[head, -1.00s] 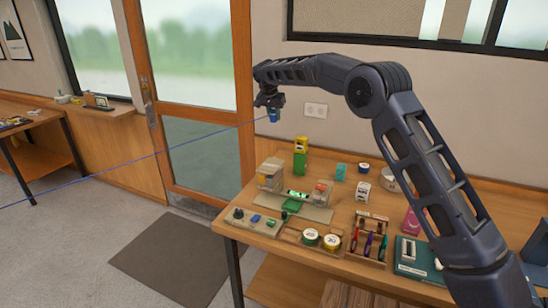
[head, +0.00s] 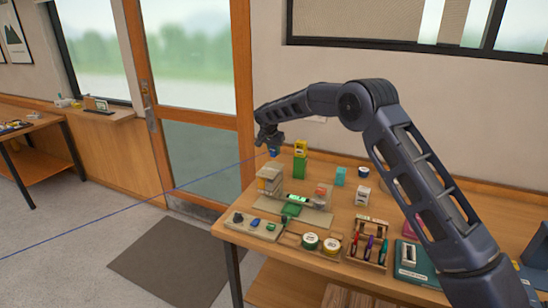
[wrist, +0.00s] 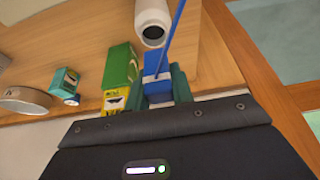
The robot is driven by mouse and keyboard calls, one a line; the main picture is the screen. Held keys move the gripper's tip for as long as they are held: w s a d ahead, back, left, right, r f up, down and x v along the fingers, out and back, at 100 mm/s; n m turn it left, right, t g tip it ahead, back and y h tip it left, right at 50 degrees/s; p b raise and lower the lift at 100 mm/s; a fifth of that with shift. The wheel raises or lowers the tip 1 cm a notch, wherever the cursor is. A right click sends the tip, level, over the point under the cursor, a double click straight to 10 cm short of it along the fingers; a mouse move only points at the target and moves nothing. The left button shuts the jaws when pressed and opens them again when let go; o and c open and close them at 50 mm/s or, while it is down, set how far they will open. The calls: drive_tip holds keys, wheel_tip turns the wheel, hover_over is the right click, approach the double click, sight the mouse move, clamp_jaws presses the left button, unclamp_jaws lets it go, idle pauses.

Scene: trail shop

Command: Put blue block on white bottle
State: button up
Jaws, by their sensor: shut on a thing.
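My gripper (head: 272,147) is shut on the blue block (head: 274,154), held in the air above the far left part of the table. In the wrist view the blue block (wrist: 157,70) sits between the fingers (wrist: 160,85), and a white fitting or label shows below it. The white bottle (wrist: 152,22) shows at the top of the wrist view with a dark round opening at its near end. The block appears apart from the bottle and close beside it in that picture. I cannot make out the bottle in the head view.
A clear box stack (head: 268,180) is in front. A thin blue line crosses left.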

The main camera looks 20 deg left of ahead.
sight(274, 156)
drive_tip(key=shift+f, duration=1.7)
drive_tip(key=shift+f, duration=0.1)
drive_tip(key=o, duration=1)
drive_tip(key=v, duration=1.2)
